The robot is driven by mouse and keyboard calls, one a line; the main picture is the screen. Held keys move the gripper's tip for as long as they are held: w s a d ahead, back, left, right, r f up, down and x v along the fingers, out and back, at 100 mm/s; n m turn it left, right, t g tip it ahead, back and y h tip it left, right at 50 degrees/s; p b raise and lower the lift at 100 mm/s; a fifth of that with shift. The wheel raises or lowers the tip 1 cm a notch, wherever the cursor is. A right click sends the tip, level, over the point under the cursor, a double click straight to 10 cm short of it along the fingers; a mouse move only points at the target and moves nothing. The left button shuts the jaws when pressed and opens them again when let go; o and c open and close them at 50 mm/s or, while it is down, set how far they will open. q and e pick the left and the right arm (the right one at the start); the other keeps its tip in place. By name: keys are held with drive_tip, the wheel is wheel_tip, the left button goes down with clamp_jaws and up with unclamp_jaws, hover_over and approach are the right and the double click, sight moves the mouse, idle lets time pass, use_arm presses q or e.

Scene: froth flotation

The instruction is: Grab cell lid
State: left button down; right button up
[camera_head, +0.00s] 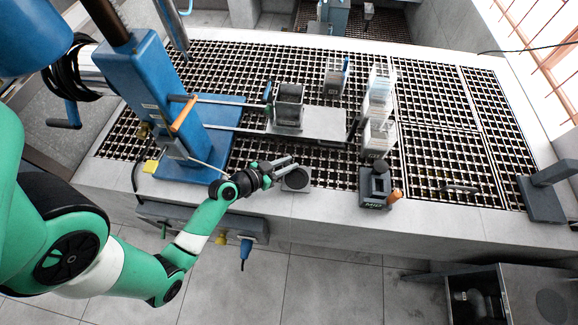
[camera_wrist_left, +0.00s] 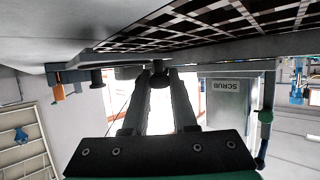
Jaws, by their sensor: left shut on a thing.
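The cell lid looks to be the dark round disc (camera_head: 296,180) on a small grey square pad at the front edge of the bench. The fingers and the steep angle hide most of the lid there. An open-topped grey cell (camera_head: 288,104) stands on the blue stand's plate, and its SCRUB label (camera_wrist_left: 226,86) shows in the wrist view. My right gripper is out of view.
The blue stand (camera_head: 160,95) with its column rises at the left. Clear stacked boxes (camera_head: 378,105) and a dark block marked MID (camera_head: 375,185) stand to the right. An orange item (camera_head: 395,196) is beside that block. The grating (camera_head: 450,160) at right is mostly clear.

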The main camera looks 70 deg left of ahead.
use_arm(q)
drive_tip(key=s+d+r+p, duration=0.3)
drive_tip(key=s+d+r, duration=0.6)
drive_tip(key=r, duration=0.3)
drive_tip(key=shift+s, duration=0.9)
drive_tip(key=shift+f, duration=0.1)
